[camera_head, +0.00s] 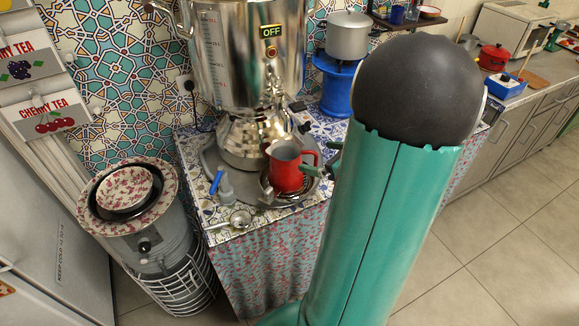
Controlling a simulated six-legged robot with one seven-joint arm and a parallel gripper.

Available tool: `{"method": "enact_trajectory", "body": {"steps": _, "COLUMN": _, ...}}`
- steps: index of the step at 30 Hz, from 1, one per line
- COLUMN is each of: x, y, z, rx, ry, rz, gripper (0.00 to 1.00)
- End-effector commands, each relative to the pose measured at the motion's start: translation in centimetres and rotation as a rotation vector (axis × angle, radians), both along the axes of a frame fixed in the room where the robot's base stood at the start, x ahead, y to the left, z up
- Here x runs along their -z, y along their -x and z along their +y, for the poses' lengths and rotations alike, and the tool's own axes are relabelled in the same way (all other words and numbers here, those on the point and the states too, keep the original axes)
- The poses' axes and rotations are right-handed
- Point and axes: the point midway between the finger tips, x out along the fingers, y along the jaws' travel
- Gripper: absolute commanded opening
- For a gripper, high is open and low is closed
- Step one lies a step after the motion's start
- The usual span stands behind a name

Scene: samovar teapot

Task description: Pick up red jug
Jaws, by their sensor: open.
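The red jug (285,167) stands upright on the tiled table beside the base of the silver samovar (250,55). Its dark open mouth faces up and its handle is on the right. My gripper (308,148) is open at the jug's right side, near the handle. Only parts of its fingers show; my large teal arm hides the rest. I cannot tell whether the fingers touch the jug.
A blue-handled item (219,186) and a metal ladle (236,221) lie left of the jug. A grey pot (348,36) sits on a blue stand (338,88) behind. A floral bowl (124,190) tops a grey cylinder at left. Open floor (515,255) lies right.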

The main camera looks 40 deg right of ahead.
Motion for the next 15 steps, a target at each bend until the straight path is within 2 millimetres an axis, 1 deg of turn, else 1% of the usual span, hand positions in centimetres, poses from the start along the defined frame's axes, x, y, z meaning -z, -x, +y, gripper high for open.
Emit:
{"method": "enact_trajectory", "body": {"steps": 3, "x": 0.9, "y": -2.2, "z": 0.5, "rx": -0.004, "ry": -0.003, "rz": 0.001, "gripper": 1.0}}
{"method": "enact_trajectory", "body": {"steps": 9, "x": 2.3, "y": -5.6, "z": 0.9, "rx": -0.004, "ry": -0.001, "rz": 0.002, "gripper": 1.0}}
{"method": "enact_trajectory", "body": {"steps": 15, "x": 2.9, "y": -7.0, "z": 1.0, "rx": -0.004, "ry": 0.0, "rz": 0.002, "gripper": 1.0}}
